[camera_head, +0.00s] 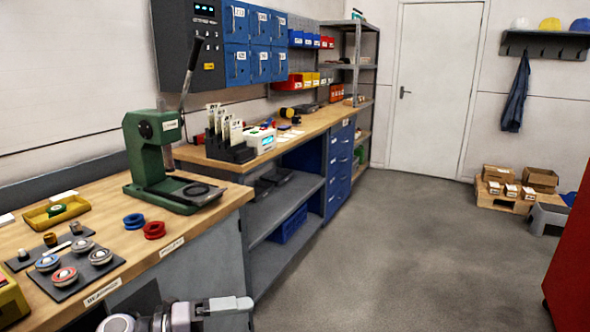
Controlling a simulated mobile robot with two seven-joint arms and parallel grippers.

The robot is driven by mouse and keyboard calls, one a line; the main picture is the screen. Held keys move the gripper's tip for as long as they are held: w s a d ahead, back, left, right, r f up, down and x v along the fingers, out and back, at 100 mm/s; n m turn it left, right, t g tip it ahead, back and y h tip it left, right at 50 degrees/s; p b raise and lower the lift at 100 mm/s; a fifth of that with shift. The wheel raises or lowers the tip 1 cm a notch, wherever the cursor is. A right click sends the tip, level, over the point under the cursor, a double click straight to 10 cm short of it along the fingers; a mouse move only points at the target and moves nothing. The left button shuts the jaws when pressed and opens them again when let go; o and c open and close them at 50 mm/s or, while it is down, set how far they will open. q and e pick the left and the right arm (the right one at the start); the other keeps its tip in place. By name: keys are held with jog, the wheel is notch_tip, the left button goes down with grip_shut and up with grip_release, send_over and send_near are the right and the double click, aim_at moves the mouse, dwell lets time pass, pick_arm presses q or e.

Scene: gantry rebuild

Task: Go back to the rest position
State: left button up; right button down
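My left arm comes in at the bottom left, in front of the bench's front edge, and its gripper (240,304) points right over the floor. It is seen side-on, low in the picture. The gap between its fingers does not show, so I cannot tell whether it is open or shut. I see nothing clearly held in it. It is apart from the items on the bench. My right gripper is not in view.
The wooden workbench (105,199) on the left holds a green press (150,150), red ring (154,230), blue ring (134,221) and dark plate with several round parts. Grey floor (390,250) is clear.

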pick_arm(q)
jog(key=s+a+f+n+t+y, duration=0.1)
jog(key=s+a+f+n+y, duration=0.2)
jog(key=s+f+n, duration=0.4)
jog(key=s+a+f+n+t+y, duration=0.2)
jog(key=s+f+n+y, duration=0.4)
jog(key=n, duration=0.7)
jog(key=s+a+f+n+t+y, duration=0.2)
jog(key=s+a+f+n+y, duration=0.2)
jog(key=s+f+n, duration=0.3)
jog(key=s+n, duration=0.1)
jog(key=n, duration=0.1)
jog(key=shift+s+a+f+n, duration=0.25)
jog(key=shift+s+f+n, duration=0.05)
jog(key=shift+s+n, duration=0.1)
jog(key=shift+w, duration=0.1)
jog(key=shift+c, duration=0.4)
